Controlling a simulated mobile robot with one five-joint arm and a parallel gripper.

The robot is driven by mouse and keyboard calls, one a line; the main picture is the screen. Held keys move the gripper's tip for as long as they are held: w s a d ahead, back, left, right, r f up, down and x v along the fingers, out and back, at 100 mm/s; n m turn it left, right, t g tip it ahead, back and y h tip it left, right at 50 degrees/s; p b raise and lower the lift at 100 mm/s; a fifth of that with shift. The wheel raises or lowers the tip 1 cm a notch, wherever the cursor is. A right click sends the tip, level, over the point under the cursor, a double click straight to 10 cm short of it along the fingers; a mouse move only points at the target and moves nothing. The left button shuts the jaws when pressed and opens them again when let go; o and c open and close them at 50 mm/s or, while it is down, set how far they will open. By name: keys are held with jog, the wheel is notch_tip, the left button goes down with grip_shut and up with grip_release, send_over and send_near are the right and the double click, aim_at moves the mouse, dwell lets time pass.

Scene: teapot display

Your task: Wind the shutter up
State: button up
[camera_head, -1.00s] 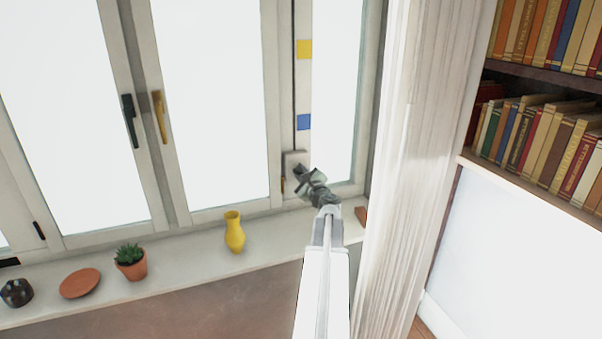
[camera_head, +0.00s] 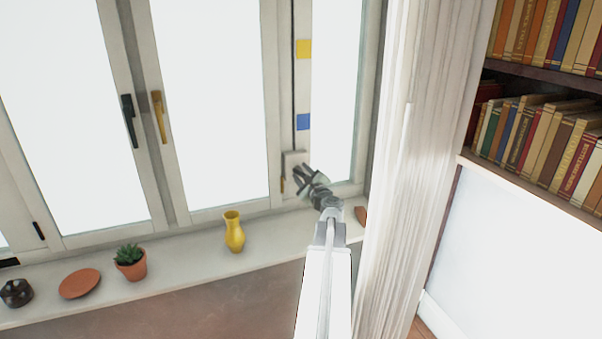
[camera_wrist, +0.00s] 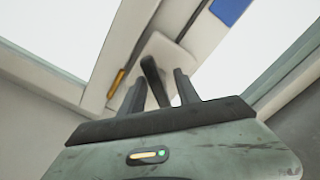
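A pale winder box (camera_head: 293,159) sits low on the window frame. It also shows in the wrist view (camera_wrist: 172,52), with a dark crank handle (camera_wrist: 152,75) standing out from it. My gripper (camera_head: 302,172) is in front of the box and partly hides it. In the wrist view my gripper (camera_wrist: 158,88) is open, with one finger on each side of the handle. Slight gaps seem to remain beside the handle. A dark cord (camera_head: 293,80) runs up from the box. A yellow mark (camera_head: 304,49) and a blue mark (camera_head: 303,122) are beside it. No shutter slats show.
A yellow vase (camera_head: 234,233), a potted plant (camera_head: 131,263), a terracotta dish (camera_head: 79,284) and a dark pot (camera_head: 16,293) stand on the sill (camera_head: 185,273). A pale curtain (camera_head: 405,170) hangs right of my arm. A bookshelf (camera_head: 540,140) is further right.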

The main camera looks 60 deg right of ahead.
jog(key=v, duration=0.6)
jog(key=shift+n, duration=0.7)
jog(key=x, duration=0.8)
jog(key=shift+a, duration=0.1)
jog(key=shift+c, duration=0.3)
grip_shut()
jog(key=shift+m, duration=1.4)
